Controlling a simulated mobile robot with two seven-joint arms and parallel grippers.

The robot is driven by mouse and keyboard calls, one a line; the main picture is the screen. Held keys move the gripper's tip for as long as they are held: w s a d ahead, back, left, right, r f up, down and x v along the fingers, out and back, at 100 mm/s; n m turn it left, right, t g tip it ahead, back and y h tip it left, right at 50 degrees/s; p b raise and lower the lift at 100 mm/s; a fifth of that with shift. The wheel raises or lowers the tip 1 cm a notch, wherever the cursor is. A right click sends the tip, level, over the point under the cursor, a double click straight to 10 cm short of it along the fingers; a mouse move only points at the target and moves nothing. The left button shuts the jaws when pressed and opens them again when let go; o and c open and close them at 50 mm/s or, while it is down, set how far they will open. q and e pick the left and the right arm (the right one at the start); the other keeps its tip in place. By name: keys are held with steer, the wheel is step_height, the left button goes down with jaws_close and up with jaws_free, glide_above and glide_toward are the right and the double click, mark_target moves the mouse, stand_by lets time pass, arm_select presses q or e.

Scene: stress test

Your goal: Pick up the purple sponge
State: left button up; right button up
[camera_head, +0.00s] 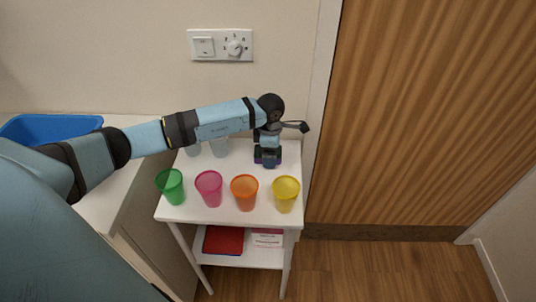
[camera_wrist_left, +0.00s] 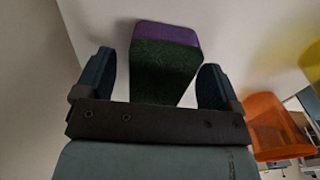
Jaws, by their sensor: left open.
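The purple sponge (camera_wrist_left: 168,34) shows in the left wrist view as a block with a purple layer and a dark green, rough face. It lies between the two open fingers of my left gripper (camera_wrist_left: 157,78), with a gap on the left finger's side; contact at the right finger is unclear. In the head view my left gripper (camera_head: 268,158) points down over the back right of the small white table (camera_head: 229,214). Only a trace of purple shows between its fingers there, as the gripper hides most of the sponge. My right gripper is not in view.
A green cup (camera_head: 171,187), pink cup (camera_head: 209,189), orange cup (camera_head: 245,193) and yellow cup (camera_head: 285,194) stand along the table's front. Clear cups (camera_head: 219,147) stand at the back left. A wall and wooden door (camera_head: 430,120) bound the table.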

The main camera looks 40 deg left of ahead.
arm_select(q)
steer(key=c, duration=1)
steer(key=shift+r, duration=0.1)
step_height(320, 180, up, 20)
steer(key=shift+p, duration=0.35)
steer(key=shift+o, duration=0.3)
steer(key=shift+d, duration=0.1)
